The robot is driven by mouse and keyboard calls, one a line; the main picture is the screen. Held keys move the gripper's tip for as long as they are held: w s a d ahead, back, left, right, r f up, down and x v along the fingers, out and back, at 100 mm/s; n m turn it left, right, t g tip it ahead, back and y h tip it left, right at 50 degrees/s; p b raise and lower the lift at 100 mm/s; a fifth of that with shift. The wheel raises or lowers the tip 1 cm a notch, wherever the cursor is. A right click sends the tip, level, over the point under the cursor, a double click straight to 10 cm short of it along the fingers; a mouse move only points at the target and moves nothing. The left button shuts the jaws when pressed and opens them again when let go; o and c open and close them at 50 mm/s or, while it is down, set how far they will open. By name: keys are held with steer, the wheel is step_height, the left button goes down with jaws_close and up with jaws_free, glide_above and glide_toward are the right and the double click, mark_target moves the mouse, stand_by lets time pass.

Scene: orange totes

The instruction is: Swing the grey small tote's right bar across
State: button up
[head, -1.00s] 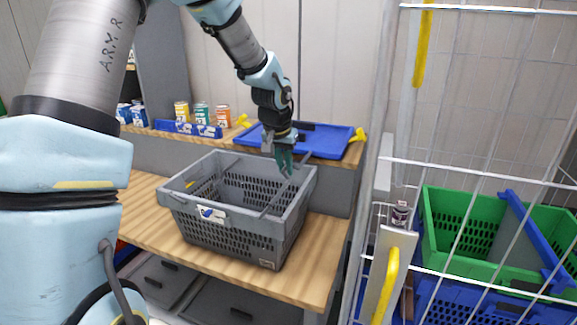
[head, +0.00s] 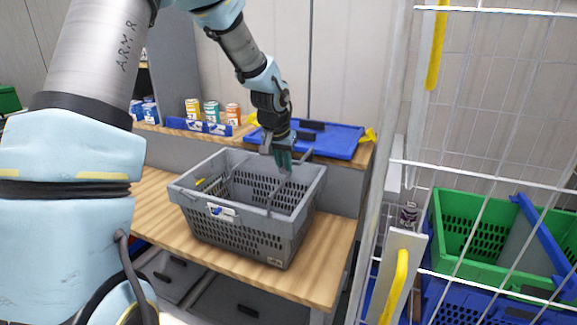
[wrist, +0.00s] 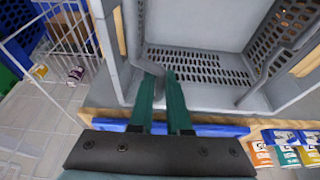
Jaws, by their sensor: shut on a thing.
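The grey small tote (head: 285,240) stands upright on the wooden table, and its far wall and perforated floor fill much of the wrist view (wrist: 195,92). Its right bar (head: 275,195) slants over the open top, inside the right rim. My gripper (head: 284,170) reaches down from above at the tote's right far part. It is shut on the right bar, which shows between the green fingertips in the wrist view (wrist: 158,76). The fingers hide the gripped part of the bar. The other bar lies towards the tote's left side.
A blue tray (head: 330,140) lies on the ledge behind the tote, near several cans (head: 211,112). A wire cage (head: 400,170) stands close on the right, with a green tote (head: 470,265) on a blue one behind its mesh. The table is clear left of the tote.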

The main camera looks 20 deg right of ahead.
steer(key=shift+w+a+f, duration=0.1)
steer(key=shift+a+f, duration=0.05)
steer(key=shift+w+a+f, duration=0.45)
steer(key=shift+a+f, duration=0.05)
steer(key=shift+f, duration=0.25)
steer(key=shift+w+a+f+b, duration=0.2)
steer(key=shift+w+f+b, duration=0.1)
steer(key=shift+f, duration=0.1)
steer(key=shift+w+a+f+b, duration=0.15)
steer(key=shift+a+f+b, duration=0.1)
steer(key=shift+f, duration=0.1)
steer(key=o, duration=1.1)
steer(key=shift+o, duration=0.2)
steer(key=shift+r, duration=0.15)
step_height(320, 180, up, 10)
steer(key=p, duration=0.7)
